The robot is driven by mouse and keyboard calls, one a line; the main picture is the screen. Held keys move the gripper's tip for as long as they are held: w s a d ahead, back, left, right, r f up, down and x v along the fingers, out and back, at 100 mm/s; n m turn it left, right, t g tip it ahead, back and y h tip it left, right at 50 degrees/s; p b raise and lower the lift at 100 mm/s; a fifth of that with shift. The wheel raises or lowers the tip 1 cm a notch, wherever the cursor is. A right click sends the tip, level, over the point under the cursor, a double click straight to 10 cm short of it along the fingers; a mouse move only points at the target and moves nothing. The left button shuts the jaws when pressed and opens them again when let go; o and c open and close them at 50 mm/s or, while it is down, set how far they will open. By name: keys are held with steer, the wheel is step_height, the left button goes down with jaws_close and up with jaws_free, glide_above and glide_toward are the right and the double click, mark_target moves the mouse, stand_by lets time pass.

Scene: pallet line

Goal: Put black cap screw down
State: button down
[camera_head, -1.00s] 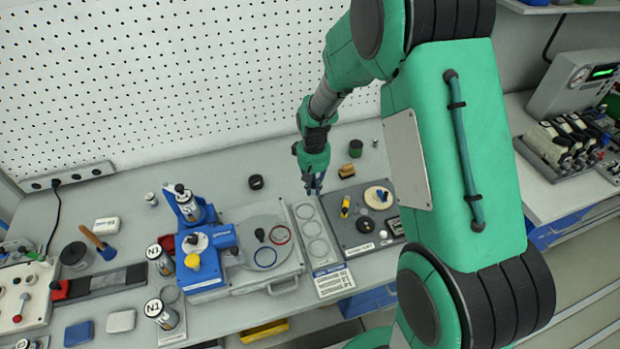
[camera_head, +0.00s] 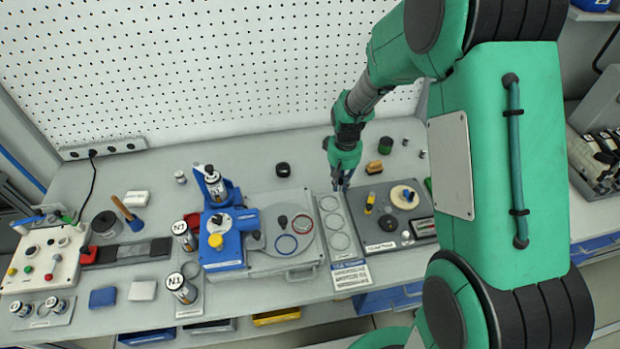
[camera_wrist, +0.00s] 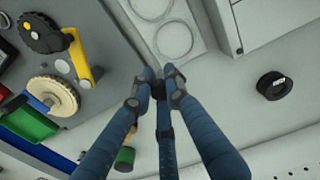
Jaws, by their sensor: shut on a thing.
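My gripper (camera_head: 341,185) hangs low at the upper end of the pale plate with several ring marks (camera_head: 354,275), close above the bench. In the wrist view its blue fingers (camera_wrist: 160,82) are closed together around a small dark piece (camera_wrist: 158,90), which looks like the black cap screw. The fingers hide most of it. The ringed plate also shows in the wrist view (camera_wrist: 196,52), just beyond the fingertips. I cannot tell whether the screw touches any surface.
A dark tray (camera_head: 377,262) with a yellow-handled piece and a cream disc (camera_head: 405,196) lies to the right. A blue fixture (camera_head: 222,250) on a grey base stands to the left. A black ring (camera_head: 283,170) sits on open bench behind.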

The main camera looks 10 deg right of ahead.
steer(key=w+a+r, duration=0.1)
steer(key=w+a, duration=0.4)
steer(key=a, duration=0.7)
steer(key=w+a+r+p, duration=0.1)
steer(key=w+a, duration=0.4)
steer(key=a, duration=0.8)
steer(key=w+a+r+p, duration=0.1)
steer(key=w+a+r, duration=0.2)
steer(key=a, duration=0.9)
steer(key=w, duration=0.3)
steer(key=shift+a, duration=0.35)
steer(key=shift+r, duration=0.1)
steer(key=shift+f+b, duration=0.35)
steer(key=shift+f, duration=2.75)
steer(key=shift+f, duration=1.9)
steer(key=shift+f+b, duration=0.1)
steer(key=shift+b, duration=0.2)
